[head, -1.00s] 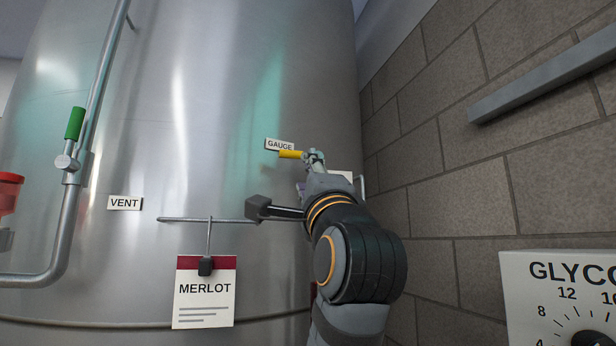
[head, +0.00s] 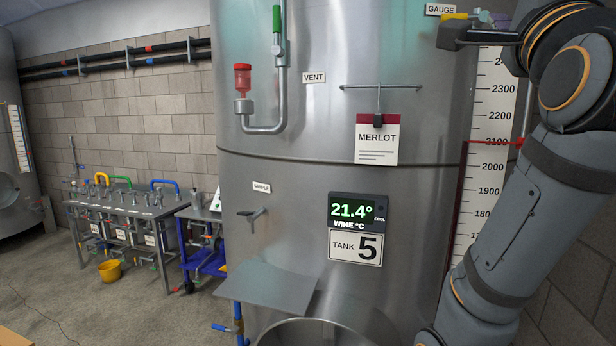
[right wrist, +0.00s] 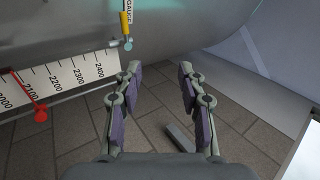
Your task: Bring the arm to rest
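My right arm rises along the right side of the head view, in front of the big steel tank (head: 300,130). The valve's yellow handle also shows in the head view (head: 481,16), beside the GAUGE label (head: 440,10). My left gripper is not in view.
A level scale (head: 490,130) with a red pointer (right wrist: 40,114) runs down the tank. A MERLOT card (head: 377,140) hangs from a rod. A display (head: 357,210) and a shelf (head: 267,286) are lower. A bench (head: 125,225) stands at the left.

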